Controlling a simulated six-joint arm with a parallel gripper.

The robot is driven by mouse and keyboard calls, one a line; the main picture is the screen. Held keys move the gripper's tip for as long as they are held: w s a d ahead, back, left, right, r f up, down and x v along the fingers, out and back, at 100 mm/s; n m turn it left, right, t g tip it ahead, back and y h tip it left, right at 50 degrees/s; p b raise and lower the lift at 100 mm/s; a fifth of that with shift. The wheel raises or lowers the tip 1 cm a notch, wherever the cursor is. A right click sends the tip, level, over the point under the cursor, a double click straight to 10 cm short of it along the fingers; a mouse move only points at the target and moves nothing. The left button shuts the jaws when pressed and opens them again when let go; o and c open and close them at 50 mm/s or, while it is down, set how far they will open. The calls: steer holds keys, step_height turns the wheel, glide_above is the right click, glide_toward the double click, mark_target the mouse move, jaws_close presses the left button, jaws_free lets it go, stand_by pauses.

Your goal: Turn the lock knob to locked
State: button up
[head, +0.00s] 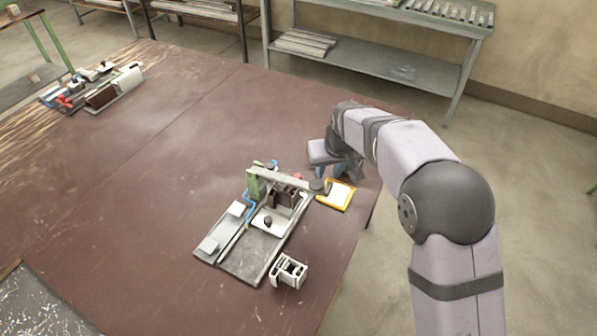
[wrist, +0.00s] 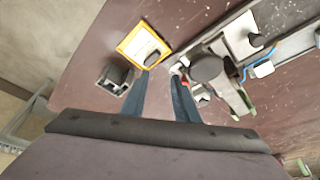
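The clamp fixture (head: 240,262) stands on the brown table with a beam across its far end. A black knob (head: 268,221) sits on its white plate; it also shows in the wrist view (wrist: 257,40). A dark round knob (head: 317,185) is at the beam's end, large in the wrist view (wrist: 207,68). I cannot tell for sure which is the lock knob, or its setting. My gripper (wrist: 160,76) has two blue fingers apart with nothing between them. It hangs just beyond the beam's end, the round knob beside its right finger in the wrist view.
A yellow-edged white plate (head: 338,195) with a dark piece on it lies beside the fixture, near my fingertips. A white slotted block (head: 288,270) stands at the near end. Another fixture (head: 92,88) is at the far left. The middle of the table is clear.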

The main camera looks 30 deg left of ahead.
steer(key=n, duration=0.1)
glide_toward(298, 176)
steer(key=shift+d+f+y, duration=0.2)
steer(key=shift+f+y, duration=0.1)
steer(key=shift+y, duration=0.1)
steer(key=shift+f, duration=0.1)
steer(key=shift+p+x, duration=1.55)
steer(key=shift+x, duration=1.95)
jaws_close()
